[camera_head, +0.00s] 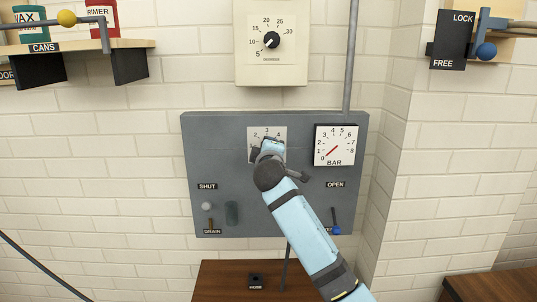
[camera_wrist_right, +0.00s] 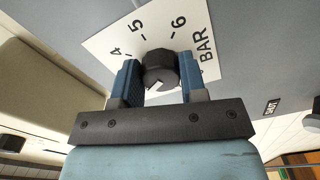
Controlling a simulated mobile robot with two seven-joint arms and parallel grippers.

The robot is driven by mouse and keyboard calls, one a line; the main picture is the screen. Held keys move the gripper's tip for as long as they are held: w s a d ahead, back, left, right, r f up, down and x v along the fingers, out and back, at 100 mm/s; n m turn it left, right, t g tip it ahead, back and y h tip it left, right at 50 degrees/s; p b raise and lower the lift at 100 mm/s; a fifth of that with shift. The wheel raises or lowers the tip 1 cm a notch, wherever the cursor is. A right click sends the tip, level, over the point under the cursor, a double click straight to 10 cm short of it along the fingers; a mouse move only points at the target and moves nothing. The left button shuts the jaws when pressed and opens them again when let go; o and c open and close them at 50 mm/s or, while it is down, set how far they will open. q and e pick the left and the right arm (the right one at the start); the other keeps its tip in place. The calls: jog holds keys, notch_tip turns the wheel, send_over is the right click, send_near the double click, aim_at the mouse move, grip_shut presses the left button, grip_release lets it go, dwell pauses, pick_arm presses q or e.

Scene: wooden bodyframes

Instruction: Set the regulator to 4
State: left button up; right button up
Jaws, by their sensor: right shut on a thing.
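The regulator's black knob (camera_wrist_right: 160,68) sits in the middle of a white dial plate (camera_wrist_right: 108,40), which shows 4, 5, 6 and BAR in the wrist view. My right gripper (camera_wrist_right: 158,85) is shut on the knob, one blue finger on each side. A pale mark on the knob faces the lower left of the wrist view; the number it faces is hidden. In the head view, my right gripper (camera_head: 268,146) covers the knob and the lower part of the dial plate (camera_head: 256,132). My left gripper is not in view.
The dial is on a grey panel (camera_head: 215,150). A BAR gauge (camera_head: 335,145) close on its right has its red needle near 0. SHUT/DRAIN and OPEN controls are lower down. A humidity-style dial (camera_head: 271,65) hangs above; a wooden table (camera_head: 220,280) stands below.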

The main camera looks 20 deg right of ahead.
jog(key=shift+a+f+m+b, duration=0.1)
jog(key=shift+m+b, duration=0.85)
jog(key=shift+m, duration=2.3)
jog(key=shift+a+f+m+b, duration=0.1)
jog(key=shift+m+b, duration=0.8)
jog(key=shift+m, duration=2.35)
jog(key=o, duration=0.9)
